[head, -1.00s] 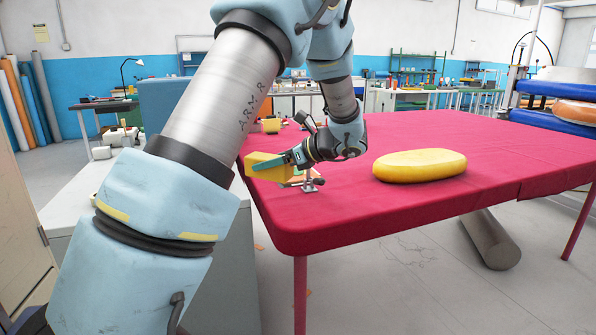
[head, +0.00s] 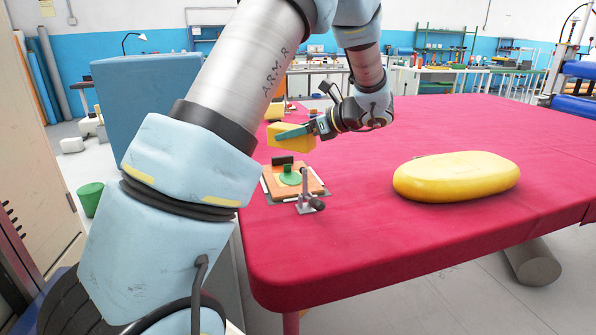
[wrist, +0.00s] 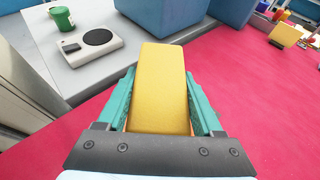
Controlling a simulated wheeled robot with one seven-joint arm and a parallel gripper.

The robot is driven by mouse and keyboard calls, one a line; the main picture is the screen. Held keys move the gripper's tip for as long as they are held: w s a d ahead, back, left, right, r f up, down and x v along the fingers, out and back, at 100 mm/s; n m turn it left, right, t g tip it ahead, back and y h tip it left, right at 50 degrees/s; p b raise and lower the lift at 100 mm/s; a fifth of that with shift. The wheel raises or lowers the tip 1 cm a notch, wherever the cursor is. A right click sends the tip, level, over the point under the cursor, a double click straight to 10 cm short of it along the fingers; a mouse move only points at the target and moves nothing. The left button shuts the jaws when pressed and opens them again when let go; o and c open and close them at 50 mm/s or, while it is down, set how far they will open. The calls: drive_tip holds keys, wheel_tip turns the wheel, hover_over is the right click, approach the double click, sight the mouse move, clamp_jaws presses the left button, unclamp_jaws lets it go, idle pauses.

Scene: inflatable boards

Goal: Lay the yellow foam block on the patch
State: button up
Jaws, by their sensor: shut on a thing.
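My gripper (head: 298,132) is shut on the yellow foam block (head: 303,144), with its teal fingers on either side. In the wrist view the block (wrist: 160,85) sticks out between the fingers of my gripper (wrist: 161,80). In the head view the block appears above and behind an orange board (head: 311,186) at the table's left edge. A round green piece (head: 290,178), probably the patch, lies on the board, with a small dark block (head: 283,160) behind it. The block looks clear of the board. The wrist view does not show the patch.
A metal toggle clamp (head: 308,203) stands at the board's near edge. A large yellow rounded pad (head: 457,177) lies to the right on the red table (head: 400,235). A grey bench with a white device (wrist: 90,46) and green can (wrist: 61,18) is beyond the table edge.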

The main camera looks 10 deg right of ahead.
wheel_tip(320, 180, down, 10)
drive_tip(key=shift+r+p, duration=0.1)
drive_tip(key=shift+p, duration=0.3)
drive_tip(key=o, duration=1.3)
drive_tip(key=b+v, duration=0.1)
drive_tip(key=v, duration=1.1)
drive_tip(key=shift+d, duration=0.1)
drive_tip(key=shift+r, duration=0.2)
